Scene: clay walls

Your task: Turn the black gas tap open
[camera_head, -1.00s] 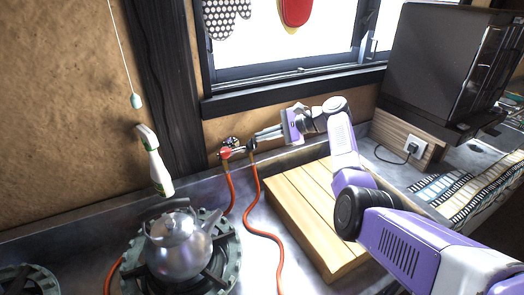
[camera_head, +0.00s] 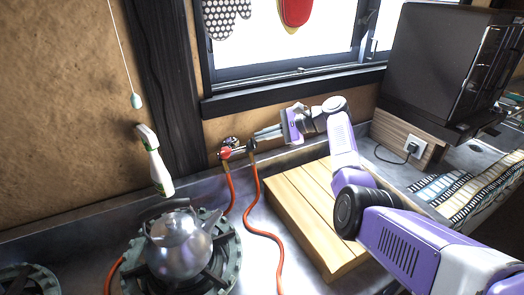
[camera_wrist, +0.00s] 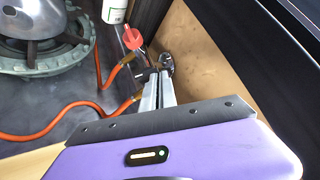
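The black gas tap (camera_head: 251,145) is on a pipe fitting low on the wall below the window. It also shows in the wrist view (camera_wrist: 145,75), small and dark. A red tap (camera_head: 225,153) sits just left of it, and also shows in the wrist view (camera_wrist: 132,38). My gripper (camera_head: 257,136) points left with its fingertips at the black tap. In the wrist view my two fingers (camera_wrist: 159,78) run close together with a narrow gap. The tips overlap the dark fitting, so I cannot tell whether the tap's handle is between them or only touched.
Orange hoses (camera_head: 262,232) run from the taps over the counter. A kettle (camera_head: 180,245) stands on a burner at left, with a spray bottle (camera_head: 156,165) behind it. A wooden board (camera_head: 310,215) lies below my arm. The window sill (camera_head: 290,92) is just above.

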